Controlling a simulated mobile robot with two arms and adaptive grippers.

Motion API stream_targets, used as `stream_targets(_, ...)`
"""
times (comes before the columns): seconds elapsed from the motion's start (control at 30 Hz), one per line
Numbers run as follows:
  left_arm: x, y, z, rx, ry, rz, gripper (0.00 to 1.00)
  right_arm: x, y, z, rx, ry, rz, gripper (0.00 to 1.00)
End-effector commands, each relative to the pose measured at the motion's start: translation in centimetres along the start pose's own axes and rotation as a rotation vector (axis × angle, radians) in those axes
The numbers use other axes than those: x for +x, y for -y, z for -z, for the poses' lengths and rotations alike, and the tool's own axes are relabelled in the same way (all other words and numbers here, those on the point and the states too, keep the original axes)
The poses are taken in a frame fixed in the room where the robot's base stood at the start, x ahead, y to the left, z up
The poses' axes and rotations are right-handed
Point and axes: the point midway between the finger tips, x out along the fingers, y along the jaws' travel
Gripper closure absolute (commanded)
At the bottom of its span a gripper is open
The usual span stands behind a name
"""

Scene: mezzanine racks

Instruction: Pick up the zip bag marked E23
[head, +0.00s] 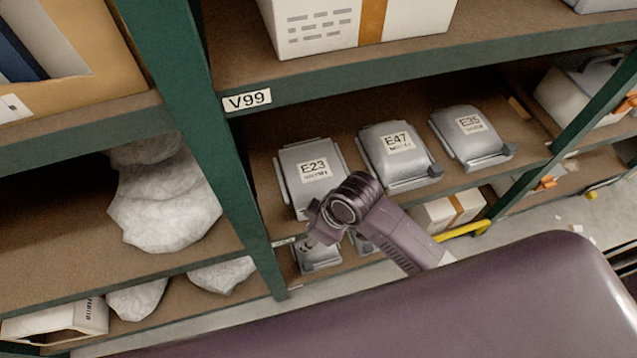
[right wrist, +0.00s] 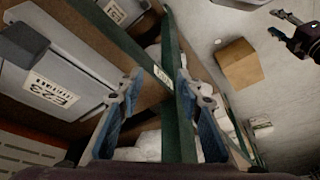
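The grey zip bag marked E23 (head: 297,198) lies on the middle rack shelf, left of the bags marked E47 (head: 412,180) and E35 (head: 487,152). In the right wrist view the E23 bag (right wrist: 70,55) fills the upper left, its label seen turned over. My right gripper (right wrist: 160,85) is open and empty there, its two blue-padded fingers spread with the green upright behind them. In the head view my right arm hides the bag's lower right corner. My left gripper (right wrist: 273,22) shows small at the wrist view's top right, fingers apart, far from the bag.
The shelf above holds a white box (head: 320,30). Pale sacks (head: 165,205) lie in the left bay. A cardboard box (right wrist: 239,64) sits on the floor.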

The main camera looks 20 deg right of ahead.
Motion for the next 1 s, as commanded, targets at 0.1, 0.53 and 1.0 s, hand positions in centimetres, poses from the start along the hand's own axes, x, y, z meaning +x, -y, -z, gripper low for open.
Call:
stream_targets(0.1,0.1,0.0,-0.2,0.0,0.001,0.0,0.58,-0.2,-0.8,1.5,-0.126,0.021,0.018,0.67)
stream_targets(0.53,0.4,1.2,-0.3,-0.006,0.001,0.014,0.58,-3.5,-7.5,2.7,-0.61,0.246,0.088,0.67)
stream_targets(1.0,0.4,1.2,-0.1,-0.004,-0.001,0.014,0.58,-4.0,-10.9,1.0,-0.714,0.35,0.12,0.67)
